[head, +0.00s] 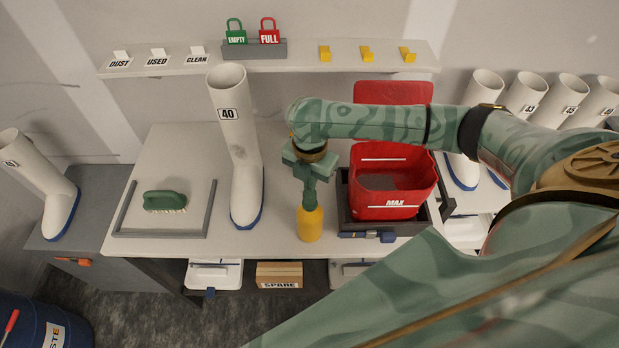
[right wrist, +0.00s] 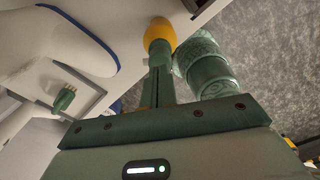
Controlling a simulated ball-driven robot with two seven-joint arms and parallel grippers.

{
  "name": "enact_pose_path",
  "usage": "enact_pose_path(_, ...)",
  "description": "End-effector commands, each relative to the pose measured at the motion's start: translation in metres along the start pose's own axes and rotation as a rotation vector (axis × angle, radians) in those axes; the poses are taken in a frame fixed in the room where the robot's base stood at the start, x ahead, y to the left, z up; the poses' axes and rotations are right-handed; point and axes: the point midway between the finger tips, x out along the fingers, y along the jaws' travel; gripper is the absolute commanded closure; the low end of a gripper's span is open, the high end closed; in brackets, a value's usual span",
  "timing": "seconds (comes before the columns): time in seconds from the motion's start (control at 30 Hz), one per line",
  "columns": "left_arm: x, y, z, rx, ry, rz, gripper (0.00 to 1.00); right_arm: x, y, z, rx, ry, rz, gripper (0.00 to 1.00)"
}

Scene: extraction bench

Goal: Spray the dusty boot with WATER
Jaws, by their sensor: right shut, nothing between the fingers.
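A tall white boot (head: 240,150) labelled 40, with a blue sole, stands upright on the bench. I cannot make out dust on it. My right gripper (head: 308,202) is right of this boot, pointing down, with its fingers shut and nothing between them. A yellow rounded body (head: 310,225) is directly below the fingers. In the right wrist view it (right wrist: 160,36) lies at the fingers' far end. I cannot tell whether it is a bottle or touches the fingers. No WATER lettering is readable. My left gripper is not in view.
A red bin (head: 392,180) marked MAX stands right of my gripper. A green brush (head: 165,201) lies on a grey-edged tray (head: 125,210) at left. Another white boot (head: 45,185) stands far left. Several boots stand at right. A shelf (head: 300,63) runs behind.

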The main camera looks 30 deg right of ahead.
Motion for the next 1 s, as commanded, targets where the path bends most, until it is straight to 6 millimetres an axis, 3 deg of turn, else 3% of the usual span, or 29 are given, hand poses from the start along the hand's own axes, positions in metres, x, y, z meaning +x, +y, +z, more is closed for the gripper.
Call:
enact_pose_path(0.73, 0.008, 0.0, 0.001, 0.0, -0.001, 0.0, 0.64, 0.022, 0.0, 0.0, 0.0, 0.0, 0.0, 1.0)
enact_pose_path(1.0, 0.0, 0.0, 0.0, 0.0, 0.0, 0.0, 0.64, 0.016, 0.0, 0.0, 0.0, 0.0, 0.0, 1.0)
